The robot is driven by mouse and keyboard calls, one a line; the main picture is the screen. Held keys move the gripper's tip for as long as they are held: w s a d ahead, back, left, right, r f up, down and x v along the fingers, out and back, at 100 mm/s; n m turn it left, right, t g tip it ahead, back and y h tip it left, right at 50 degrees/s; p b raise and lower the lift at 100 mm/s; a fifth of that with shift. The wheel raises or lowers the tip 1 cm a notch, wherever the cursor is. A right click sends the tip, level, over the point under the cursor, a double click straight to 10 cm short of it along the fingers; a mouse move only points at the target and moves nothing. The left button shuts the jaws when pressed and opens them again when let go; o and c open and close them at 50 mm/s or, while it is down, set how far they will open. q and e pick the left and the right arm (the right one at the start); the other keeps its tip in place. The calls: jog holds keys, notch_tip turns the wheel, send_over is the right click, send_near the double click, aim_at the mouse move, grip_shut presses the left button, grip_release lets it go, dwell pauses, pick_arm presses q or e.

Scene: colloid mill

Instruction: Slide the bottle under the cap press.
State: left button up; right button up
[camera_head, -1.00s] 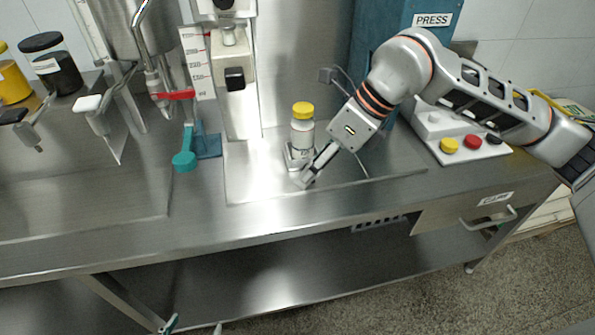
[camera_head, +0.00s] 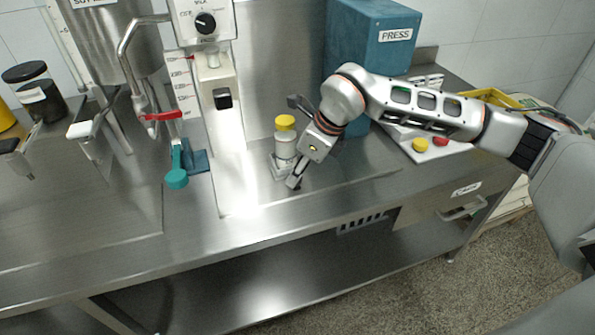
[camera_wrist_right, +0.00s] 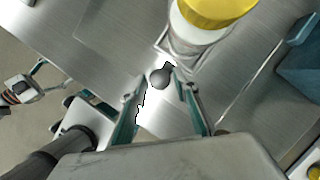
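The bottle (camera_head: 285,146), white with a yellow cap, stands upright in a small clear-looking holder (camera_head: 279,168) on the steel bench. The bottle also shows at the top of the right wrist view (camera_wrist_right: 205,25). My right gripper (camera_head: 293,183) is low at the holder's near right side. Its fingers (camera_wrist_right: 160,88) are apart, with a dark round knob (camera_wrist_right: 160,77) between or just beyond their tips; contact is unclear. A blue box labelled PRESS (camera_head: 370,50) stands behind and right, partly behind my right arm.
The bench front is clear.

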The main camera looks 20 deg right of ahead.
jog(key=shift+a+f, duration=0.15)
jog(key=shift+f, duration=0.05)
grip_shut()
jog(key=shift+w+d, duration=0.1)
jog(key=shift+d, duration=0.75)
jog(key=d, duration=1.4)
jog(key=d+p, duration=0.1)
jog(key=d, duration=0.6)
jog(key=shift+w+d, duration=0.15)
jog(key=shift+w, duration=0.2)
grip_release()
jog(key=shift+d, duration=0.1)
